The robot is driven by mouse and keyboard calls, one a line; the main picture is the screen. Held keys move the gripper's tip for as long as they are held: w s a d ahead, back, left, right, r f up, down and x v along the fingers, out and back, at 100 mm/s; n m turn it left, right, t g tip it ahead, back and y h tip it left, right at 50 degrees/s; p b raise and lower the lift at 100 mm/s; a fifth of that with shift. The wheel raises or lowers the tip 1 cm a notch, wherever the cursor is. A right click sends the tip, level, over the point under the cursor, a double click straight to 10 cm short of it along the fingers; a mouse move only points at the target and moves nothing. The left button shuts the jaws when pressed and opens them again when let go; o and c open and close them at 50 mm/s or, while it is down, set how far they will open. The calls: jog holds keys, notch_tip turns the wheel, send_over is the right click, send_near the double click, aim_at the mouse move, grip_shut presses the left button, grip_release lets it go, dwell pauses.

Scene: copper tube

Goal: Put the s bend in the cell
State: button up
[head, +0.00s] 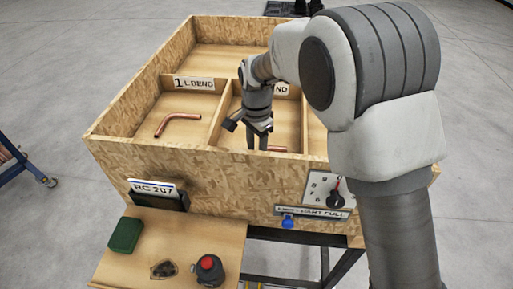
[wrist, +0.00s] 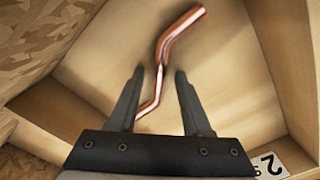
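The copper s bend (wrist: 170,50) lies on the floor of the middle cell, beside the number 2 label (wrist: 268,165) in the wrist view. In the head view only a short copper end (head: 277,149) shows beside my gripper. My gripper (head: 258,148) points down into this cell. In the wrist view my gripper (wrist: 158,73) is open, its fingers on either side of the tube with gaps to it. The exact finger height above the floor cannot be told. My arm hides most of the right cell.
A copper L bend (head: 177,122) lies in cell 1, left of a wooden divider (head: 219,118). The wooden crate wall (head: 215,180) stands in front.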

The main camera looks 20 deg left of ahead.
jog(key=shift+r, duration=0.1)
notch_tip(320, 180, up, 12)
jog(key=shift+b, duration=0.4)
jog(key=shift+r, duration=0.15)
jog(key=s+d+r+n+t+y, duration=0.1)
jog(key=d+r, duration=0.3)
jog(key=d, duration=0.6)
jog(key=s+d+r+n+t, duration=0.1)
jog(key=d+r, duration=0.4)
jog(key=d, duration=0.5)
jog(key=s+d+f+n+t+h, duration=0.1)
jog(key=s+d+f+n+t, duration=0.2)
jog(key=s+d, duration=1.1)
jog(key=d, duration=0.2)
jog(key=shift+s+d+t, duration=0.3)
jog(key=shift+s+d, duration=0.05)
jog(key=shift+d, duration=0.05)
